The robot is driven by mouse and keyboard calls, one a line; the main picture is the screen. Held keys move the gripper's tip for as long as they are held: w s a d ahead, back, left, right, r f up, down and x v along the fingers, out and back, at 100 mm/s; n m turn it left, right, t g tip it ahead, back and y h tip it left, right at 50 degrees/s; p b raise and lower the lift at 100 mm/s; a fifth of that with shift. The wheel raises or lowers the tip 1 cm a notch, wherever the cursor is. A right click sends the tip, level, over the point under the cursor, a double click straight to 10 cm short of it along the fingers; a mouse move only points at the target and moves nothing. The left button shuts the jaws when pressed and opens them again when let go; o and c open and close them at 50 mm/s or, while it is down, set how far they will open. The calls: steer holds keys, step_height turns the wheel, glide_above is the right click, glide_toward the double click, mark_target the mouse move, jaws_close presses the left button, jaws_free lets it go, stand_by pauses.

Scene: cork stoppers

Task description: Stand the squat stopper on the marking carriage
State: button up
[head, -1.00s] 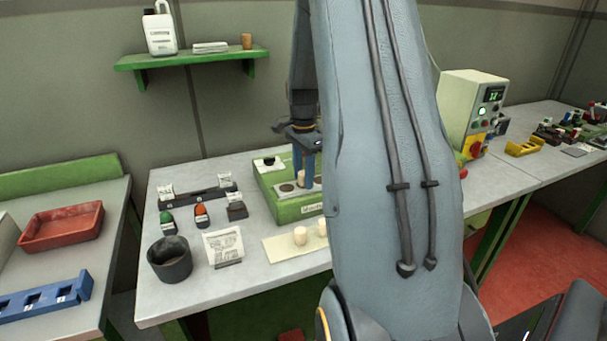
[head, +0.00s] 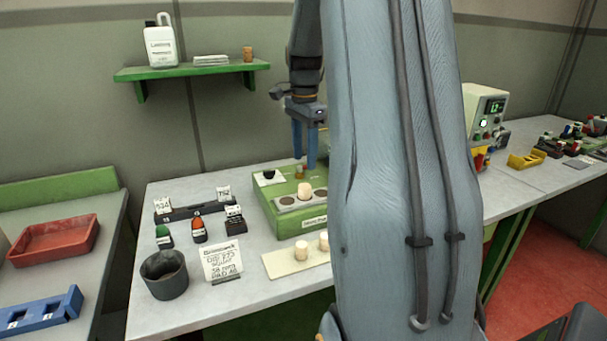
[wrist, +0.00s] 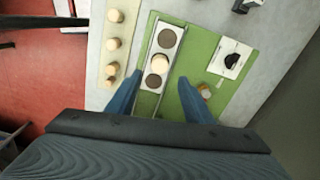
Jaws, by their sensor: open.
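A pale, short stopper (head: 305,190) stands upright on the middle pad of the marking carriage (head: 288,205), a light plate with dark round pads on a green base. In the wrist view the stopper (wrist: 159,63) sits between two bare dark pads on the carriage (wrist: 161,54). My gripper (head: 305,163) is open and empty, raised above the carriage, apart from the stopper. In the wrist view my gripper's blue fingers (wrist: 160,78) are spread either side of the carriage. Two more pale stoppers (head: 301,250) (head: 323,240) stand on a cream strip; my arm hides the strip's right part.
The green base (head: 265,200) also bears a white plate with a black patch (wrist: 232,58) and a small brown piece (wrist: 206,92) near my right finger.

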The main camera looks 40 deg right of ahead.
steer(key=s+a+f+n, duration=0.25)
steer(key=a+n, duration=0.25)
steer(key=a, duration=0.4)
steer(key=s+a+f+n, duration=0.25)
steer(key=a+n, duration=0.25)
steer(key=a, duration=0.4)
steer(key=s+a+f+n+t, duration=0.1)
steer(key=s+a+f+n, duration=0.6)
steer(key=s+a+n, duration=0.2)
steer(key=shift+s+a, duration=0.95)
steer(key=shift+a, duration=0.15)
